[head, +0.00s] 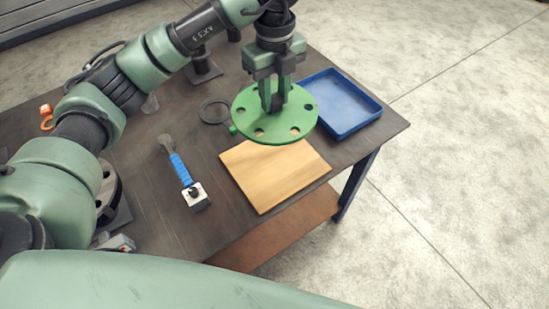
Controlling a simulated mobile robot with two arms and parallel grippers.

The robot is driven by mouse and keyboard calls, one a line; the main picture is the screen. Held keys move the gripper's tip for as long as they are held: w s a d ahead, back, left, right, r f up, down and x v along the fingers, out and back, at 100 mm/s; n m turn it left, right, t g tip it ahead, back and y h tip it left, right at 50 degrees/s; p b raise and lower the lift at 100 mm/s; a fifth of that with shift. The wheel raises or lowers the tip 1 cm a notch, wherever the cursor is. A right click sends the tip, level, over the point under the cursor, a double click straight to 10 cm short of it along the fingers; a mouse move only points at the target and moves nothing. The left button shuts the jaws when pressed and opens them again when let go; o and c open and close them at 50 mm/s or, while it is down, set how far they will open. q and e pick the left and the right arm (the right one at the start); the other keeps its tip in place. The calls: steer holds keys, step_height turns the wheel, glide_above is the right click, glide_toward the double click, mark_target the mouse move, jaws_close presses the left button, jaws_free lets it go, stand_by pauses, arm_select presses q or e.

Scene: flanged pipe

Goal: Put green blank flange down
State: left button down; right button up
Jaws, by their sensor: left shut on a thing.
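The green blank flange (258,125) is a round disc with several bolt holes around its rim. It hangs roughly level in the middle of the head view. My left gripper (272,105) points down and is shut on the flange near its centre. The flange appears above the table, overlapping the far edge of a wooden board (275,178) in the picture. Its exact height cannot be told. My right gripper is not in view.
A blue tray (377,107) sits right of the flange on the dark table (150,215). A dark ring (203,113) lies left of the flange. A blue-handled brush (179,168) and a small boxy device (195,196) lie left of the board. An orange item (46,117) is far left.

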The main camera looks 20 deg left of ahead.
arm_select(q)
step_height(320, 180, down, 15)
steer(key=shift+f+p, duration=0.15)
steer(key=shift+p, duration=1.05)
step_height(320, 180, down, 3)
steer(key=shift+f+p, duration=0.1)
steer(key=shift+p, duration=0.25)
steer(key=shift+f, duration=0.5)
steer(key=shift+f, duration=0.15)
steer(key=c, duration=1.1)
jaws_free()
